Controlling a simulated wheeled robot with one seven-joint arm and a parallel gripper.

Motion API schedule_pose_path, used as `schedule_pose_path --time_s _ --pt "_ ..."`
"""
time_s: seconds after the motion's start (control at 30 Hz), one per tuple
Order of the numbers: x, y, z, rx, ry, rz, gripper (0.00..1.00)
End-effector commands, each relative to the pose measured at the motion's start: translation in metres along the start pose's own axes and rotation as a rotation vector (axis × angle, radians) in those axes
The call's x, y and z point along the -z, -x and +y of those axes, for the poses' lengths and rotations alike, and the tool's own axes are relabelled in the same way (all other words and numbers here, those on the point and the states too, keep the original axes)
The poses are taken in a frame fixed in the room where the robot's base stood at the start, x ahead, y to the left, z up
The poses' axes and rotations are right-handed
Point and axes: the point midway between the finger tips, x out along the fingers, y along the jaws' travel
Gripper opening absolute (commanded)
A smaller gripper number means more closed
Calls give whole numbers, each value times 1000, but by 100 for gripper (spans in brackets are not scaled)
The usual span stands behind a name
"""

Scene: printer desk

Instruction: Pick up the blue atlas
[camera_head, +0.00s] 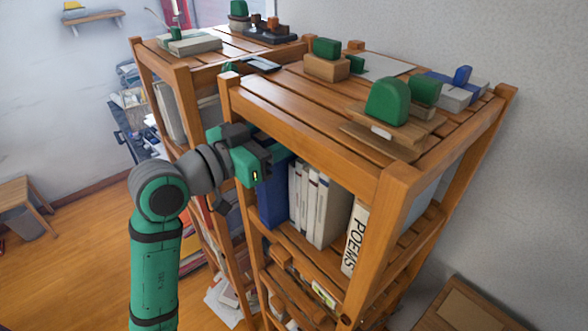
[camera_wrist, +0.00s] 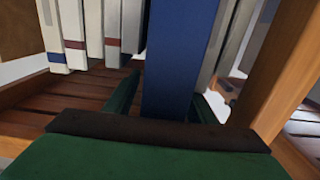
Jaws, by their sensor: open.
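The blue atlas (camera_head: 273,203) stands upright at the left end of the top shelf row, beside pale books. In the wrist view its blue spine (camera_wrist: 180,55) fills the middle. My gripper (camera_head: 262,163) is at the shelf's left opening, by the upper part of the atlas. In the wrist view my gripper (camera_wrist: 166,98) is open, with one green finger on each side of the atlas. I cannot tell whether either finger touches it.
Pale books (camera_head: 318,203) and a book marked POEMS (camera_head: 355,240) stand right of the atlas. A wooden post (camera_head: 240,190) of the shelf (camera_head: 300,105) is close to my gripper. Green and wooden items stand on the shelf's top. The floor (camera_head: 85,270) at left is mostly clear.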

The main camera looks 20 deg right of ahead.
Motion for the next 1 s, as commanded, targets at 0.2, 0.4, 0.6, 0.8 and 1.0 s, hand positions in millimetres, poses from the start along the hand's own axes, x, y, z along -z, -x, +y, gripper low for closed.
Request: schedule_pose_path --time_s 0.2,0.4,0.6,0.8,1.0 --pt "0 -2 0 1 1 0 50" --pt "0 -2 0 1 1 0 7" --pt "0 -2 0 1 1 0 0" --pt "0 -2 0 1 1 0 0" --pt "0 -2 0 1 1 0 0"
